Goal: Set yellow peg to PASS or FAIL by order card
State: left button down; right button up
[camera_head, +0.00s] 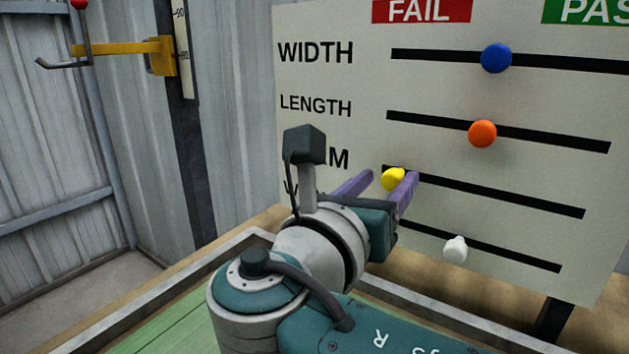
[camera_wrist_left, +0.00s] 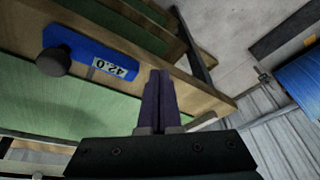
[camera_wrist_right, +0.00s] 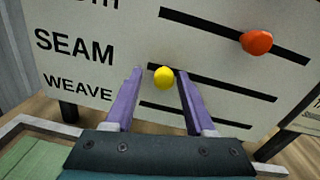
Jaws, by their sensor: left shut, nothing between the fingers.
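The yellow peg (camera_head: 393,179) is at the left end of the SEAM slot, on the FAIL (camera_head: 420,11) side of the white board (camera_head: 360,80). It also shows in the right wrist view (camera_wrist_right: 165,78). My right gripper (camera_head: 389,180) is open, with one purple finger on each side of the yellow peg; I cannot tell whether either touches it. PASS (camera_head: 590,11) is at the top right, partly cut off. My left gripper (camera_wrist_left: 160,74) shows only in its wrist view, shut and empty. No order card is readable in these views.
A blue peg (camera_head: 496,58), an orange peg (camera_head: 482,133) and a white peg (camera_head: 455,249) sit in the other slots. A yellow bracket (camera_head: 125,49) is on the wall at left. A blue device (camera_wrist_left: 90,52) reading 42.0 shows in the left wrist view.

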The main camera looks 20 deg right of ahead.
jog(key=shift+o, duration=0.3)
jog(key=v, duration=1)
jog(key=shift+r, duration=0.1)
